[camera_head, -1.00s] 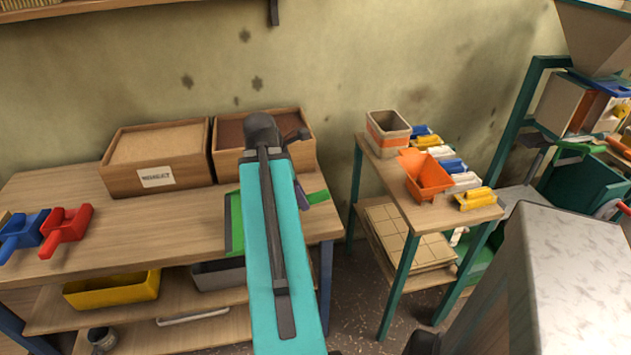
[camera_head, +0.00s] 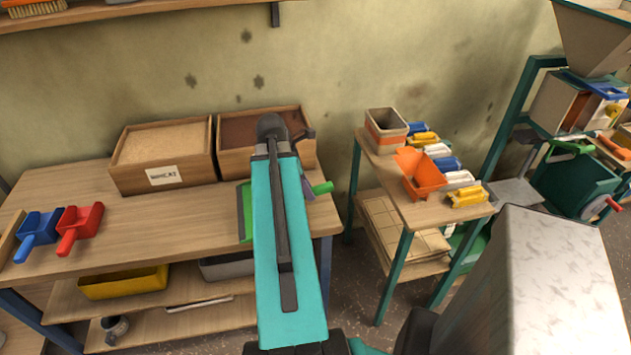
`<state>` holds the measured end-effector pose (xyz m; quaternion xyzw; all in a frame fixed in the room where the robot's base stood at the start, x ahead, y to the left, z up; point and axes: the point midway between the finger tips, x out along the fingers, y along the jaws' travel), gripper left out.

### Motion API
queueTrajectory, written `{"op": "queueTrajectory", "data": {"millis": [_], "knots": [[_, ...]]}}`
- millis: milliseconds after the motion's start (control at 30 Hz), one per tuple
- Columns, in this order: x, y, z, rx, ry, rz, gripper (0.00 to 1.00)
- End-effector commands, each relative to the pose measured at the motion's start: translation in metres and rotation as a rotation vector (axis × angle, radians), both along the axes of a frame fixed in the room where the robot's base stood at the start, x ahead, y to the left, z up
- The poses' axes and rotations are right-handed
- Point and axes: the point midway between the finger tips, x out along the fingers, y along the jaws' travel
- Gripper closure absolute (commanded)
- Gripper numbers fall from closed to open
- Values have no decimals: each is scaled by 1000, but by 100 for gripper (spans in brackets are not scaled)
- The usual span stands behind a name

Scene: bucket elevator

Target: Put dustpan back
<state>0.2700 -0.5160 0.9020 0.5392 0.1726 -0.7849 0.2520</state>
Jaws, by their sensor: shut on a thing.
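The green dustpan (camera_head: 244,213) is partly hidden behind my teal arm, over the right end of the wooden workbench (camera_head: 190,222). Its pan edge shows left of the arm and its green handle (camera_head: 323,188) sticks out on the right. My gripper (camera_head: 307,188) is mostly hidden by the arm; only a small greyish-purple part shows beside the handle. It is shut on the dustpan. I cannot tell whether the dustpan touches the bench top.
A wheat box (camera_head: 163,158) and a dark-filled box (camera_head: 232,148) stand at the bench's back. A blue scoop (camera_head: 38,232) and red scoop (camera_head: 78,226) lie left. A side table (camera_head: 420,206) holds an orange hopper (camera_head: 421,175) and several small buckets. A wall shelf (camera_head: 120,12) is above.

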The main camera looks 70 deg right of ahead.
Motion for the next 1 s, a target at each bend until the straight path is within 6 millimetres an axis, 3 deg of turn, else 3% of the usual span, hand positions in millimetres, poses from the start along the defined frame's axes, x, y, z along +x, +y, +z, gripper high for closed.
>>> {"op": "queueTrajectory", "data": {"millis": [500,1000], "knots": [[1,-63,-5,1,1,0,100],[0,-68,-7,0,0,0,100]]}}
